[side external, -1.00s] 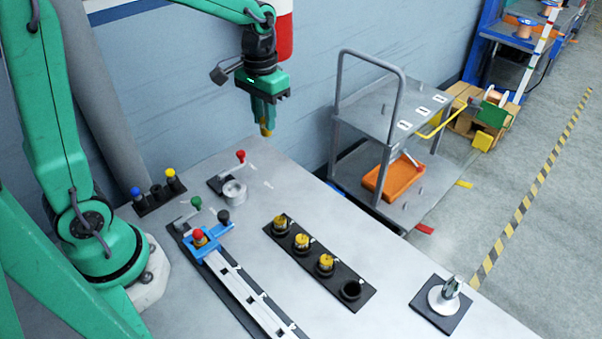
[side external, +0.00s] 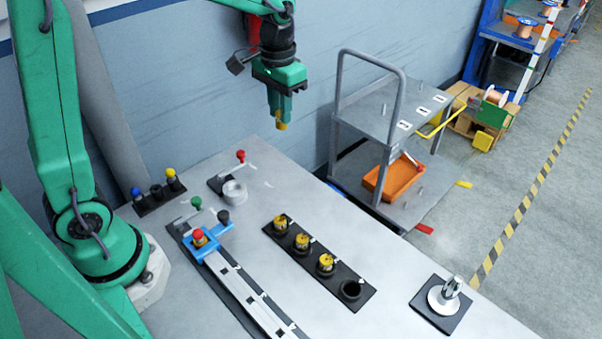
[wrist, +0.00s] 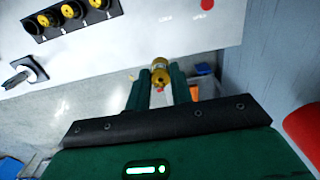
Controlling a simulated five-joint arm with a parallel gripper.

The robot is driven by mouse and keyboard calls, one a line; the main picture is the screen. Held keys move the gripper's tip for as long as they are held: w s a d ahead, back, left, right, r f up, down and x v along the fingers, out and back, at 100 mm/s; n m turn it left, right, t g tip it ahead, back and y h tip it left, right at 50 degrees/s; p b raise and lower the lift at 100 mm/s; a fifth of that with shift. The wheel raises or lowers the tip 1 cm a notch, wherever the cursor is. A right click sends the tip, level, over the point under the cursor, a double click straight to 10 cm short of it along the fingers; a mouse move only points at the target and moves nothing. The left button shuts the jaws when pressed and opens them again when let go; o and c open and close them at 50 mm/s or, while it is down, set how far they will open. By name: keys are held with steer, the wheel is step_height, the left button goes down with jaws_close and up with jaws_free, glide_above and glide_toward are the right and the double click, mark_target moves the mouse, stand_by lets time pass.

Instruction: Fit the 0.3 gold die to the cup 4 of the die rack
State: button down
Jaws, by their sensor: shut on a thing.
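My gripper (side external: 280,115) is shut on a small gold die (side external: 281,126), high above the far side of the table. In the wrist view the gold die (wrist: 160,71) sits between the two green fingertips. The black die rack (side external: 333,284) lies on the table, below and to the right of my gripper. Several cups stand in a row on it; three hold gold dies (side external: 302,242), and the cup at the near right end (side external: 351,289) is empty. The rack shows partly at the upper left of the wrist view (wrist: 56,32). The die's marking is not readable.
A blue clamp (side external: 206,241) on a white rail stands left of the rack. A metal spindle on a black base (side external: 441,304) stands to the right. A grey ring (side external: 233,191) and a red-knobbed lever (side external: 240,156) are behind. A trolley (side external: 385,150) stands beyond the table.

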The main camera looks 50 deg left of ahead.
steer(key=s+d+f, duration=0.2)
steer(key=s+d, duration=0.1)
steer(key=d, duration=0.7)
steer(key=s+d+f, duration=0.2)
steer(key=s+d, duration=0.2)
steer(key=d, duration=0.6)
steer(key=s+d+f+m, duration=0.1)
steer(key=s+d+f, duration=0.1)
steer(key=d, duration=0.8)
steer(key=shift+s+d+f, duration=0.2)
steer(key=shift+s+f, duration=0.1)
steer(key=shift+s, duration=0.5)
steer(key=shift+f, duration=0.25)
steer(key=shift+f, duration=3.2)
steer(key=shift+f, duration=1.45)
steer(key=c, duration=1.2)
jaws_free()
steer(key=shift+o, duration=0.2)
steer(key=shift+r, duration=0.1)
